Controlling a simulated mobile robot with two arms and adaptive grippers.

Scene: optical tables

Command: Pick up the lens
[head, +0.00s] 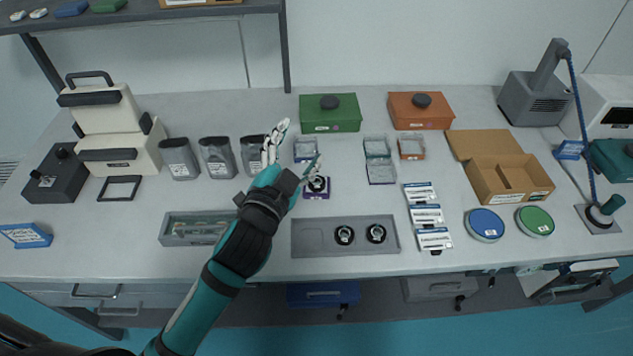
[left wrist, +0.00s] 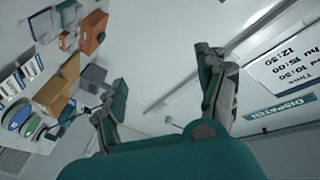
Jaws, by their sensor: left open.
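Two round, black-rimmed lens-like pieces sit in a grey tray (head: 308,239) on the table, a left one (head: 345,235) and a right one (head: 376,233). A third round black piece (head: 317,184) sits on a small purple base (head: 318,195), right beside my left gripper. I cannot tell which of them the task means. My left gripper (head: 296,148) is open with nothing between its fingers, over the middle of the table. Its spread fingers also show in the left wrist view (left wrist: 158,88), where no lens can be made out. My right gripper is out of view.
White labelled packs (head: 426,215), an open cardboard box (head: 507,180) and round tins (head: 484,225) lie to the right. A shelf hangs at upper left.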

